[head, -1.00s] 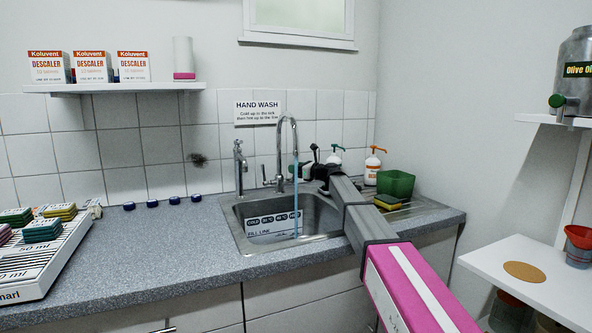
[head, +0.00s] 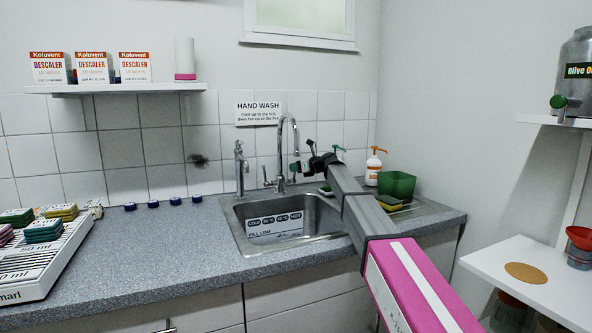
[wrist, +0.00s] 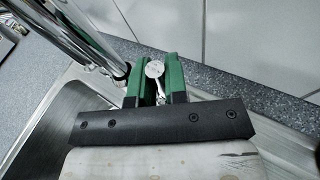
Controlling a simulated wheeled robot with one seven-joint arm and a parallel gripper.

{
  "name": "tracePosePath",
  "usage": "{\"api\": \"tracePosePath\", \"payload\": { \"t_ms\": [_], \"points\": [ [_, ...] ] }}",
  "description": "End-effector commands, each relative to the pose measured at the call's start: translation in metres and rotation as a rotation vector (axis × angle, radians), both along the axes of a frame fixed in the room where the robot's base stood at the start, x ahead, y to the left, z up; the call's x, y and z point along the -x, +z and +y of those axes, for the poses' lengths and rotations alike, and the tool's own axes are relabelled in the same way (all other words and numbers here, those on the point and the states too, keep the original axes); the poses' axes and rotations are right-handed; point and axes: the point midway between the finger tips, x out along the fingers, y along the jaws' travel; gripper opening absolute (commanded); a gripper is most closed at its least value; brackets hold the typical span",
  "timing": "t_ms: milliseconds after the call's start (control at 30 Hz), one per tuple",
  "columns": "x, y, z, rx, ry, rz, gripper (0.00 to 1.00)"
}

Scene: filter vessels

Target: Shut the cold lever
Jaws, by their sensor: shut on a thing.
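The tall chrome tap (head: 281,140) stands behind the sink, with no stream falling from its spout. One small lever (head: 267,181) shows on its left side. My gripper (head: 297,169) is at its right side. In the wrist view my gripper (wrist: 154,78) has its green fingers shut on a tap lever (wrist: 155,69) with a round pale end cap. The cap's marking is too small to read, so I cannot tell from it whether this is the cold lever. The fingers hide part of the lever.
The steel sink (head: 236,222) has a label strip and a fill line inside. A second, shorter tap (head: 239,165) stands left. A pump bottle (head: 373,168) and green tub (head: 397,184) stand right of my arm. The front counter (head: 150,245) is clear.

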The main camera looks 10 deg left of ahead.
Motion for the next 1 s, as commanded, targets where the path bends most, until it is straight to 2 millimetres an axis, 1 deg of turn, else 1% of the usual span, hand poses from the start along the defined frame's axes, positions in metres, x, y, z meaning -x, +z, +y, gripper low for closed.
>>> {"api": "tracePosePath", "payload": {
  "t_ms": [333,367,400,433,767,867,1000],
  "points": [
    [0.0,-0.001,0.0,0.007,-0.001,0.012,0.0],
    [0.0,-0.001,0.0,0.007,-0.001,0.012,0.24],
    [0.0,-0.001,0.0,0.007,-0.001,0.012,0.37],
    [0.0,-0.001,0.0,0.006,-0.001,0.012,0.39],
    [0.0,0.0,-0.001,0.006,-0.001,0.01,0.39],
    [0.002,0.002,-0.006,0.006,-0.002,0.01,0.39],
    [0.008,0.005,-0.02,0.005,-0.003,0.009,0.39]
  ]
}}
